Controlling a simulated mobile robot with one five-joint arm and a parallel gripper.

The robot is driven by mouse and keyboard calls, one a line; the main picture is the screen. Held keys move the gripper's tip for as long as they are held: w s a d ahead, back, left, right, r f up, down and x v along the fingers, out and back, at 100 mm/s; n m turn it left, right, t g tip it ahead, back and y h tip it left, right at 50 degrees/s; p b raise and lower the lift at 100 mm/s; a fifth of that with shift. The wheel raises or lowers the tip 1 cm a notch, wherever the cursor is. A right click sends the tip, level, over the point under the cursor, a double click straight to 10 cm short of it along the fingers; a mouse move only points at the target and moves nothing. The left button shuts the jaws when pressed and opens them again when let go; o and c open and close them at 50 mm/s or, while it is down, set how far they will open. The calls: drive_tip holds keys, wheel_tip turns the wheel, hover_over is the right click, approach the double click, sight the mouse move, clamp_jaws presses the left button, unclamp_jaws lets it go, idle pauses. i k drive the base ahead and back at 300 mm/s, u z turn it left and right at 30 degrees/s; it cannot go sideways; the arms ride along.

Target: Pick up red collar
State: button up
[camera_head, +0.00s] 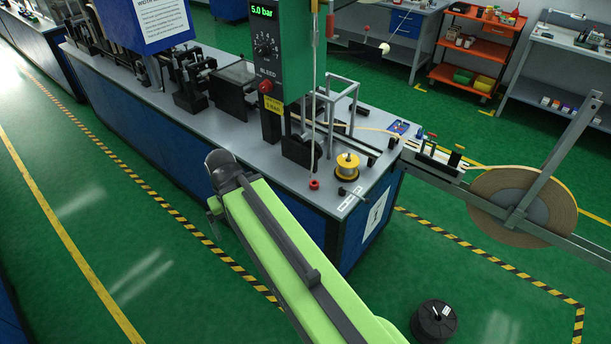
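A yellow spool (347,166) stands right of the collar. A green control box (275,45) with a gauge rises behind it. A tape reel (522,207) hangs off the bench's right end. A black spool (433,321) lies on the floor. The floor at left is clear.

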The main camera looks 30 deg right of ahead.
sight(314, 185)
drive_tip(key=u, duration=2.05)
drive_tip(key=k, duration=1.35)
drive_tip(key=z, duration=0.25)
drive_tip(key=i, duration=1)
drive_tip(key=z, duration=0.1)
